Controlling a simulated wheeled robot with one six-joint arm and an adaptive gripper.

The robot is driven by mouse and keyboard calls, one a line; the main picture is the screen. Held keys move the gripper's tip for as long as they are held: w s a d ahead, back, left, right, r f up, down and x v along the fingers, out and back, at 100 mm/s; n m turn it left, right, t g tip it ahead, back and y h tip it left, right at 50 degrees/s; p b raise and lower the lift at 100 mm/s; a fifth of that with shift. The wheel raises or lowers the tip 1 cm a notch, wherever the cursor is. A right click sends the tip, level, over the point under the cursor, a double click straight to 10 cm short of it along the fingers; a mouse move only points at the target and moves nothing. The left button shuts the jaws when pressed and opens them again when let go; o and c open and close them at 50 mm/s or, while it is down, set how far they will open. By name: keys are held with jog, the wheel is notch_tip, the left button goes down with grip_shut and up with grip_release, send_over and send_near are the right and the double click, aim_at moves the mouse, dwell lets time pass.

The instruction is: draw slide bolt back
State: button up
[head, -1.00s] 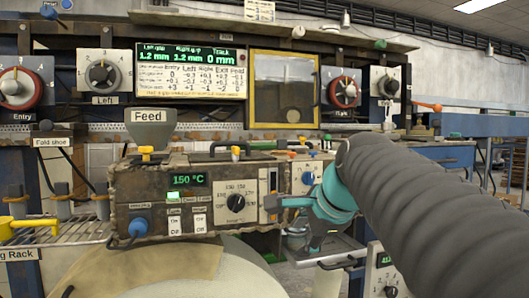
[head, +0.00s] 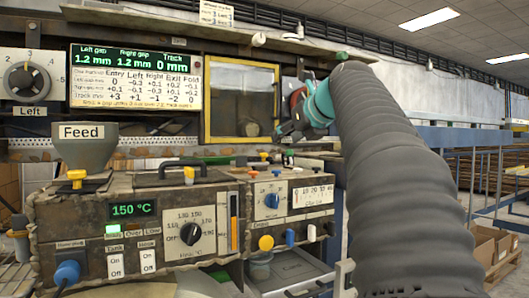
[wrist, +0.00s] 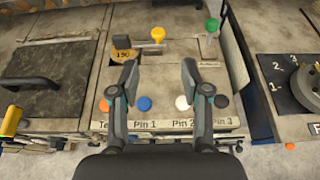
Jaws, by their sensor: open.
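My gripper (wrist: 159,82) is open and empty, its two fingers spread above the machine's top deck in the wrist view. In the head view, my gripper (head: 285,132) is in front of the lower right of the yellow-framed window. Under and beyond the fingers are a yellow knob (wrist: 158,34), a brass piece marked 150 (wrist: 123,50) and a green-topped post (wrist: 211,27). Blue (wrist: 144,103) and white (wrist: 182,102) knobs sit between the fingers, near the Pin 1 and Pin 2 labels. I cannot tell which part is the slide bolt. The fingers appear to touch nothing.
A lid with a black handle (wrist: 32,80) is on the left of the deck. A numbered dial (wrist: 307,85) is at the right. In the head view, the Feed funnel (head: 82,145) and control box (head: 135,235) stand at left; the yellow-framed window (head: 243,100) is behind.

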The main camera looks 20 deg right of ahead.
jog(key=x, duration=1.1)
jog(key=shift+w+a+f, duration=0.15)
jog(key=shift+w+a, duration=0.05)
grip_shut()
